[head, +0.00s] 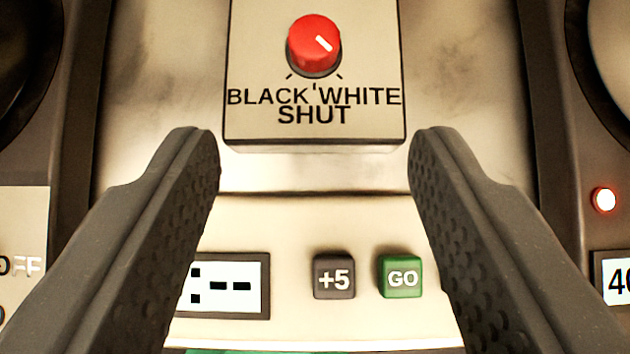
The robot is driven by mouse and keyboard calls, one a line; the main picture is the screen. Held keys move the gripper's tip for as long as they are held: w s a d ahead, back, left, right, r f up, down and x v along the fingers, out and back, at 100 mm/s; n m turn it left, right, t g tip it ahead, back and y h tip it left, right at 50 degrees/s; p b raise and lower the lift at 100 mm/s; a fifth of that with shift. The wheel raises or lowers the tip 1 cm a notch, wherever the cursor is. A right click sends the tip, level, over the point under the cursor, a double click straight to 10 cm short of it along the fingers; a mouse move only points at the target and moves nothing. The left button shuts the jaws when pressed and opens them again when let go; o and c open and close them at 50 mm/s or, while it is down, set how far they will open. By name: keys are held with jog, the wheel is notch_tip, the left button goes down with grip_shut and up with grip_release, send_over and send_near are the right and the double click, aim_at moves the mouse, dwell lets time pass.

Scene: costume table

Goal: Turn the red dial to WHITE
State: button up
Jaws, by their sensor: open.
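The red dial (309,45) sits on a raised beige block (250,40) at the top middle of the head view. My gripper (315,145) is open and empty, with one dark finger on each side of the picture. Its fingertips appear lower in the picture than the dial, and no finger touches it.
Below the block are a display (228,286) showing dashes, a dark +5 button (334,277) and a green GO button (401,277). A lit round lamp (605,200) and a partly cut-off number display (618,278) are at right. Dark-rimmed round parts show at both upper edges.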

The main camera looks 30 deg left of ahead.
jog(key=shift+s+d+r, duration=0.2)
jog(key=shift+s+r, duration=0.2)
jog(key=w+d+r+m+t+h+b, duration=0.2)
jog(key=d+r+t+b, duration=0.3)
jog(key=r, duration=0.7)
jog(key=w+d+r+m+h+b, duration=0.25)
jog(key=d+r, duration=0.55)
jog(key=r, duration=0.4)
jog(key=s+r+m+t+b, duration=0.2)
jog(key=s+r+b, duration=0.4)
jog(key=s+r, duration=1.1)
notch_tip(320, 180, up, 4)
jog(key=shift+s+d+r+t, duration=0.15)
jog(key=shift+d+r+t, duration=0.1)
jog(key=shift+t, duration=0.25)
